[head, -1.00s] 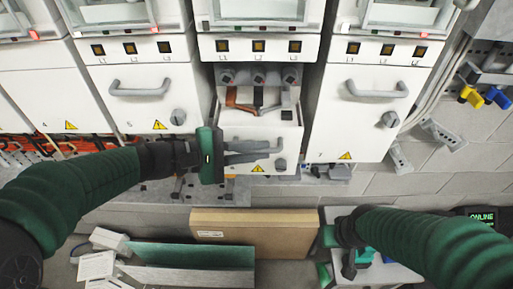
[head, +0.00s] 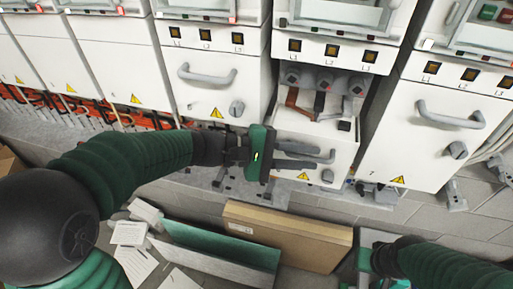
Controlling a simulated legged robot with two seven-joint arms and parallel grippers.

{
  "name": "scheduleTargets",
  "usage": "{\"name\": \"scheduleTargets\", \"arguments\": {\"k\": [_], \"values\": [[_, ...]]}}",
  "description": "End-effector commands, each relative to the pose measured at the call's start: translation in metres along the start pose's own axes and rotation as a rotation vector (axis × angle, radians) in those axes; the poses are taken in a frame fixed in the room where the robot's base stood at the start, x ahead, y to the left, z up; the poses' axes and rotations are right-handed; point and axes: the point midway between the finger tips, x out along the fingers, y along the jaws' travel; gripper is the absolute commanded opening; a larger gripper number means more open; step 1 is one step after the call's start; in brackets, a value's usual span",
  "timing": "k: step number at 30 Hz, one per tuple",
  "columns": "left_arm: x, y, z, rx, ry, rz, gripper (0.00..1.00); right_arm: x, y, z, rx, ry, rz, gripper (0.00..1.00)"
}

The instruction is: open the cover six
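Cover six (head: 285,155) is the middle white panel, between the cabinet on the left and the one marked 7. Its top is tipped out and down, baring the coloured terminals (head: 318,88) behind it. My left gripper (head: 303,154) is at the cover's handle, its dark fingers pointing right across the front. The fingers and handle overlap, so I cannot tell whether it grips. My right gripper (head: 366,262) is low at the right, away from the cover, and its fingers do not show clearly.
Closed cabinets (head: 423,130) with handles and locks stand on both sides. A cardboard box (head: 290,237), a green-faced panel (head: 220,248) and white papers (head: 130,233) lie on the floor below. Orange cables (head: 75,110) run under the left cabinets.

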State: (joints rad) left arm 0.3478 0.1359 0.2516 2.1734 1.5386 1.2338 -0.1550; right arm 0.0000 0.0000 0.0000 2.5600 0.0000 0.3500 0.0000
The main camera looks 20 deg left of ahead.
Motion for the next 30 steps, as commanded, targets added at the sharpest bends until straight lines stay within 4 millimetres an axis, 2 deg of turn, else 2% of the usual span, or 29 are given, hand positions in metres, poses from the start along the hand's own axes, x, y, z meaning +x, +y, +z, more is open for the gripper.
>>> {"name": "scheduleTargets", "arguments": {"k": [5, 12, 18, 22, 30], "values": [[-0.036, -0.001, -0.003, 0.002, 0.007, 0.003, 0.21, 0.007, 0.000, 0.002, 0.000, 0.000, 0.000, 0.48], [-0.107, -0.001, -0.003, 0.001, 0.008, 0.003, 0.21, 0.016, 0.000, 0.004, 0.000, 0.000, 0.000, 0.48], [-0.150, -0.001, -0.004, -0.001, 0.004, 0.002, 0.21, 0.020, 0.000, 0.005, 0.000, 0.000, 0.000, 0.48], [-0.162, -0.001, -0.003, -0.002, 0.002, 0.000, 0.21, 0.020, 0.000, 0.005, 0.000, 0.000, 0.000, 0.48], [-0.164, 0.000, -0.002, -0.001, 0.001, 0.000, 0.21, 0.020, 0.000, 0.005, 0.000, 0.000, 0.000, 0.48]]}}
